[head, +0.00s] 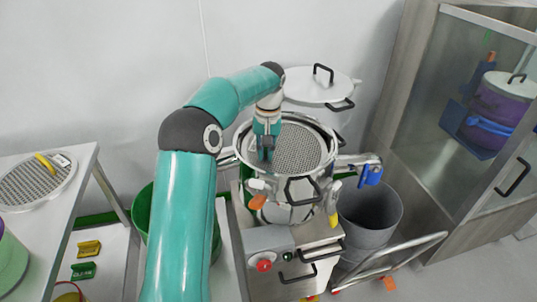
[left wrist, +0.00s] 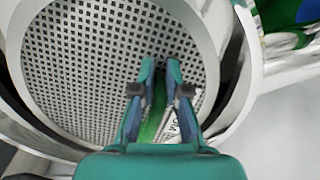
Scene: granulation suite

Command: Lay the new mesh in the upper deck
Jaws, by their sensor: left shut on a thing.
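A round perforated grey mesh (head: 302,148) lies within the silver ring of the deck (head: 334,165) in the head view. Whether it rests flat on its seat I cannot tell. In the left wrist view the mesh (left wrist: 95,70) fills the left and middle, with a green grip tab (left wrist: 152,122) and a partly hidden white label. My left gripper (head: 266,155) points down at the mesh's left side and is shut on the green tab; it also shows in the left wrist view (left wrist: 160,68). My right gripper is in neither view.
Another mesh with a yellow tab (head: 42,162) lies on the left table. A white lid with black handles (head: 318,86) stands behind the deck. A grey bin (head: 370,215) is right of the machine, a green bin (head: 141,212) left. A glass-door cabinet (head: 480,130) stands right.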

